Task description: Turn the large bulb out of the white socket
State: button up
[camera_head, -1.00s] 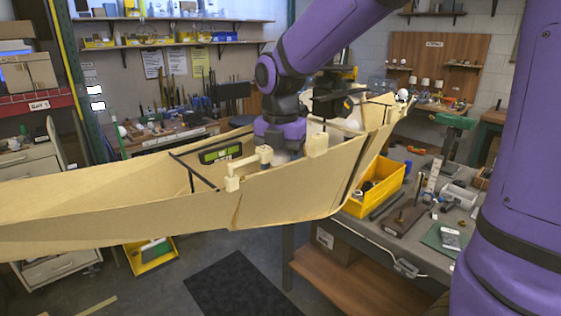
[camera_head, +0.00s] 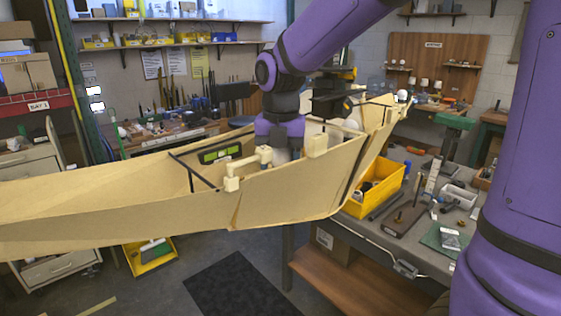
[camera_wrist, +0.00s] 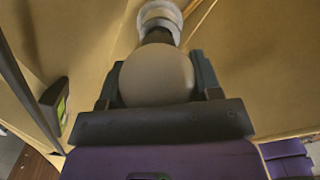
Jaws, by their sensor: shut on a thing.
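The large bulb (camera_wrist: 156,76) is a pale round globe in the wrist view. My gripper (camera_wrist: 157,78) is shut on it, with one dark finger on each side. Beyond the globe, a dark neck leads to the white socket (camera_wrist: 160,14) at the top of the picture. The wrist view does not show how deep the bulb sits in the socket. In the head view my gripper (camera_head: 281,152) reaches down inside a long wooden hull, and the hull's side hides most of the bulb and socket.
A yellow bin (camera_head: 374,191) stands on the grey workbench (camera_head: 425,255) at the right.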

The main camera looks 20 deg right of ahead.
jog(key=shift+d+r, duration=0.15)
jog(key=shift+r, duration=0.4)
dwell(0.6)
jog(key=shift+r, duration=1.55)
jog(key=shift+r, duration=2)
